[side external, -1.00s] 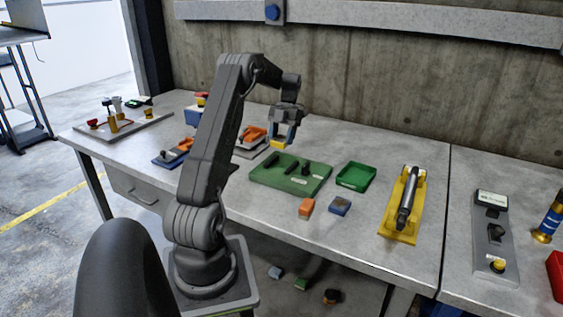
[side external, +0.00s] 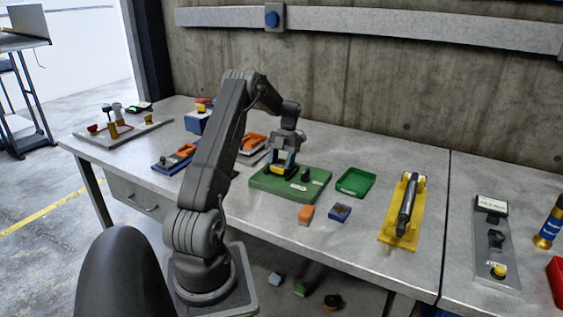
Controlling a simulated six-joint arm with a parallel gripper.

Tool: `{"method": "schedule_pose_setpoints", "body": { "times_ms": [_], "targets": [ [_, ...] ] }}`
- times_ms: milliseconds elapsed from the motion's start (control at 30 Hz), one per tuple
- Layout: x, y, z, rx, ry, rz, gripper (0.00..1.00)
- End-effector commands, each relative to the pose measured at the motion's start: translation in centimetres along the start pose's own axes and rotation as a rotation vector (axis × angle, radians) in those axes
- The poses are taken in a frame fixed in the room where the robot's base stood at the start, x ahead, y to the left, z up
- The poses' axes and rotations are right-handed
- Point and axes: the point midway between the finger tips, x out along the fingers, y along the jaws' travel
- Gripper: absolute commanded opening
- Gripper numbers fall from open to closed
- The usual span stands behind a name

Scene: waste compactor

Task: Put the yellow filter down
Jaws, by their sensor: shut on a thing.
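My gripper (side external: 285,160) points down over the left part of the green board (side external: 313,194). It is shut on the yellow filter (side external: 280,168), a small yellow piece showing between the fingertips. The filter is low, close to the board's dark fittings; I cannot tell whether it touches the board. A dark upright knob (side external: 306,175) stands on the board to the right of my gripper. The other dark fittings are partly hidden behind the fingers.
An empty-looking green tray (side external: 355,182) lies right of the board. A yellow stand (side external: 400,228) with a dark cylinder is farther right. Orange-topped items (side external: 253,142) lie left of my gripper.

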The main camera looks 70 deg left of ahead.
Motion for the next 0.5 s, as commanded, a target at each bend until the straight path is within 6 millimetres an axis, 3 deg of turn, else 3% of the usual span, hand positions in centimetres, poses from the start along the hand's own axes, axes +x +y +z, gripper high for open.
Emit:
{"method": "schedule_pose_setpoints", "body": {
  "times_ms": [267, 300, 500],
  "targets": [
    [1.24, -0.02, 0.37, 0.001, 0.005, -0.001, 0.28],
    [1.28, -0.03, 0.36, 0.002, 0.006, -0.001, 0.54],
    [1.28, -0.03, 0.29, 0.003, 0.008, 0.0, 0.72]
  ]
}}
